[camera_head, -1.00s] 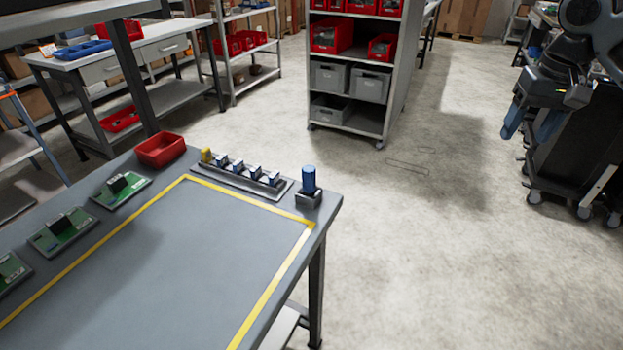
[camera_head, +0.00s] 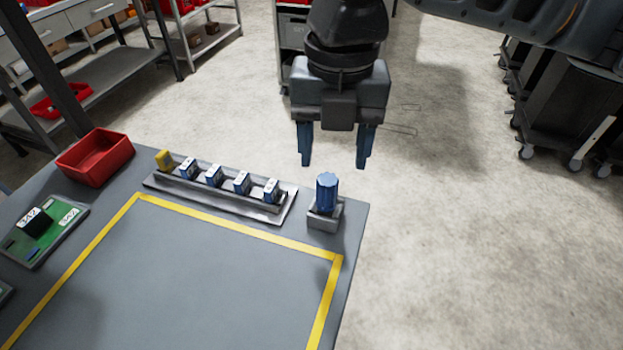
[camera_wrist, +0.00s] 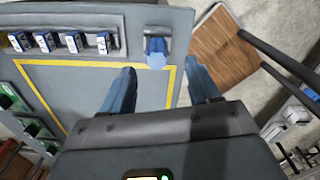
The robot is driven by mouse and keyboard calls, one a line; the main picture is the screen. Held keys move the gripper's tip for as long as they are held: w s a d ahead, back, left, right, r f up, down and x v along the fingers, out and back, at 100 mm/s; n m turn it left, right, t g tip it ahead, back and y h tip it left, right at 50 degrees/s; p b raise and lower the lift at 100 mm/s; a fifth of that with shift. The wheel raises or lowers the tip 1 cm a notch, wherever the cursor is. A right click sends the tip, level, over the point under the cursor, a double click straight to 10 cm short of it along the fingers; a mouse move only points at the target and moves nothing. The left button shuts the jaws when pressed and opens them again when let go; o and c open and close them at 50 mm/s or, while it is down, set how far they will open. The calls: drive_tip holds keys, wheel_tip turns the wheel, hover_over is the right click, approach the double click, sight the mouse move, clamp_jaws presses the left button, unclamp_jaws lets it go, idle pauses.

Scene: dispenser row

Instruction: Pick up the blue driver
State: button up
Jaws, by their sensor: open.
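The blue driver (camera_head: 327,193) stands upright in a small grey holder (camera_head: 325,217) at the table's far right corner in the head view. In the wrist view the blue driver (camera_wrist: 157,53) shows near the top middle, beyond and between the fingers. My gripper (camera_head: 333,164) points down with its two blue fingers apart and nothing between them. In the head view it appears just above the driver and apart from it. The gripper's fingers also show in the wrist view (camera_wrist: 160,84).
A grey rack (camera_head: 222,192) with several blue-and-white pieces and one yellow piece stands left of the driver. A red bin (camera_head: 96,157) sits at the table's left back. A green board (camera_head: 45,232) lies at left. The yellow-taped area (camera_head: 210,270) is bare.

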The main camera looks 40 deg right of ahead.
sight(327, 180)
drive_tip(key=shift+a+f, duration=0.2)
drive_tip(key=shift+f, duration=1.75)
drive_tip(key=shift+a+f, duration=0.2)
drive_tip(key=shift+f, duration=1.75)
drive_tip(key=shift+c, duration=0.3)
clamp_jaws()
